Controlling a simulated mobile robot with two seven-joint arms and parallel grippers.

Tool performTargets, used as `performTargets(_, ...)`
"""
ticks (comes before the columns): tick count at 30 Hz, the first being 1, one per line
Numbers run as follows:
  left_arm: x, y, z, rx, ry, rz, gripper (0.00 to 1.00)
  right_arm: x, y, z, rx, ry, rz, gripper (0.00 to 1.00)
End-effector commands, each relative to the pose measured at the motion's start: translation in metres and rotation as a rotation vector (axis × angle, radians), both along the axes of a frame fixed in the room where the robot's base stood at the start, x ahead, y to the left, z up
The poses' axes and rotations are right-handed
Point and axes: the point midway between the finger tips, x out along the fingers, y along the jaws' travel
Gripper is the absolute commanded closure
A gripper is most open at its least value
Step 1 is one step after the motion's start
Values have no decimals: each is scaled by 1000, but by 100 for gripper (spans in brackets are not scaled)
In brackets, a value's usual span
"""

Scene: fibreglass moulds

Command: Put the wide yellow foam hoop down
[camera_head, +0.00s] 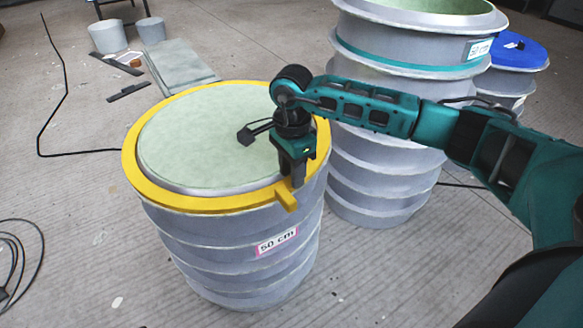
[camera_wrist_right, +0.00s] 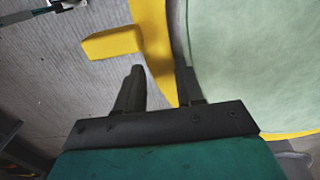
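The wide yellow foam hoop (camera_head: 130,165) lies level around the pale green top of the near grey ribbed mould (camera_head: 235,255), which carries a "50 cm" label. A short yellow tab (camera_head: 287,197) sticks out from the hoop towards the front right. My right gripper (camera_head: 293,181) points down at the hoop beside this tab. In the right wrist view its fingers (camera_wrist_right: 161,75) stand apart on either side of the yellow band (camera_wrist_right: 153,40). The finger on the mould side seems clear of the band. My left gripper is in neither view.
A taller grey mould (camera_head: 385,170) with a teal band stands close behind to the right. A blue-topped one (camera_head: 515,50) is beyond it. Grey pots (camera_head: 108,37), a pale slab (camera_head: 180,65) and black cables (camera_head: 50,110) lie on the floor. The left floor is mostly free.

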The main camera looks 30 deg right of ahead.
Motion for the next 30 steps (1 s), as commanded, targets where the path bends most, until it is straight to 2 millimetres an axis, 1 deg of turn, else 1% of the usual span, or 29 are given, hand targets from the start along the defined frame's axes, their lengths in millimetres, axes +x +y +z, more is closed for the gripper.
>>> performTargets(1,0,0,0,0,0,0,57,4,0,2,2,-14,-4,47)
performTargets(12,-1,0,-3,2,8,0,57,6,-1,3,2,-24,-7,46)
performTargets(16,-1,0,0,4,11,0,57,7,-1,11,3,-26,-8,46)
performTargets(18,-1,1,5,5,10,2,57,7,-1,21,3,-28,-8,46)
performTargets(20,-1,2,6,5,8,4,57,8,-1,32,3,-31,-8,46)
performTargets(24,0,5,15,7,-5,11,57,6,0,63,3,-26,-4,46)
performTargets(30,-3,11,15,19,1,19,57,4,0,104,2,-20,-4,46)
